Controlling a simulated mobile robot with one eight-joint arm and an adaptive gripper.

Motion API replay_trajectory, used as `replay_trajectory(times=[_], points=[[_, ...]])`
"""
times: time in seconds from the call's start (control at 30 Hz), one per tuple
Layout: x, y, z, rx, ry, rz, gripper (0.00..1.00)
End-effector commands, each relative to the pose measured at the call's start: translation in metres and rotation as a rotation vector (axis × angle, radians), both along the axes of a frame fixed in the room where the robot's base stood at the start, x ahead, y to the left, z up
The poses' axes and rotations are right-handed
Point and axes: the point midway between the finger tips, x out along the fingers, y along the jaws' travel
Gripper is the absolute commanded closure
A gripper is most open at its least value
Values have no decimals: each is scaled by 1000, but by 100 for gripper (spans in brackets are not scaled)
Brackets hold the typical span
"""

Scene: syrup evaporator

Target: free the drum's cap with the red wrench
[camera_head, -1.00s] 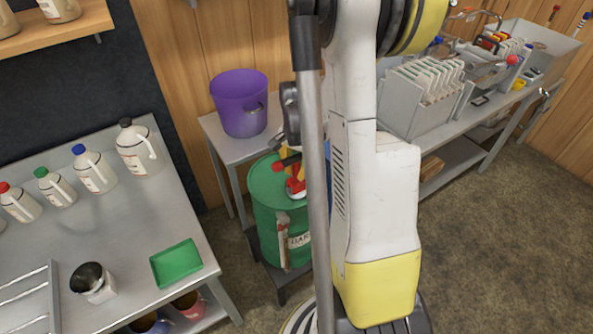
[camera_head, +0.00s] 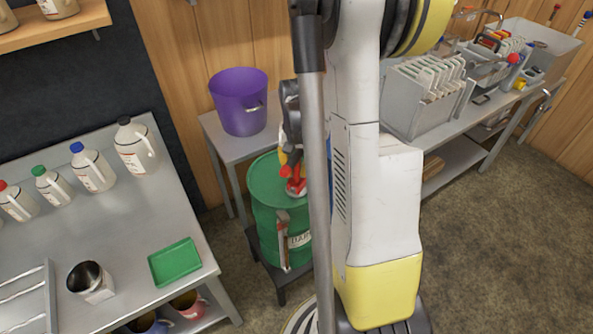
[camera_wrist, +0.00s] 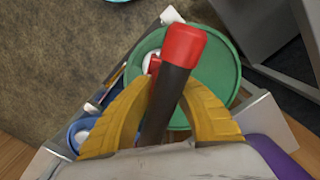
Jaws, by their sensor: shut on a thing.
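The green drum (camera_head: 265,225) stands left of my column in the head view; its green lid (camera_wrist: 215,75) fills the middle of the wrist view. My gripper (camera_wrist: 165,115) has its yellow fingers shut on the dark handle of the red wrench (camera_wrist: 167,98), whose red end (camera_wrist: 185,44) points over the lid. In the head view my gripper (camera_head: 291,160) is just above the drum top, with red parts (camera_head: 296,187) at the lid. A small white and red piece shows behind the handle in the wrist view. The cap and how the wrench meets it are mostly hidden.
A purple bucket (camera_head: 240,103) stands on a small table behind the drum. A steel table with jugs and a green tray (camera_head: 175,262) is at left. A long bench with a frame rack (camera_head: 425,92) is at right. The floor at right is clear.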

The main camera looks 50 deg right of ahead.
Motion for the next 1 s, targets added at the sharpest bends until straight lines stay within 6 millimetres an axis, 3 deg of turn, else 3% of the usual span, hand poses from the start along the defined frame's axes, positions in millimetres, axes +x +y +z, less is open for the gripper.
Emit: replay_trajectory(times=[0.17,0.5,0.87,1.0], points=[[0,0,0,0,0,19,100],[0,0,-1,0,0,466,100],[0,0,0,0,0,519,100],[0,0,-1,0,0,706,100]])
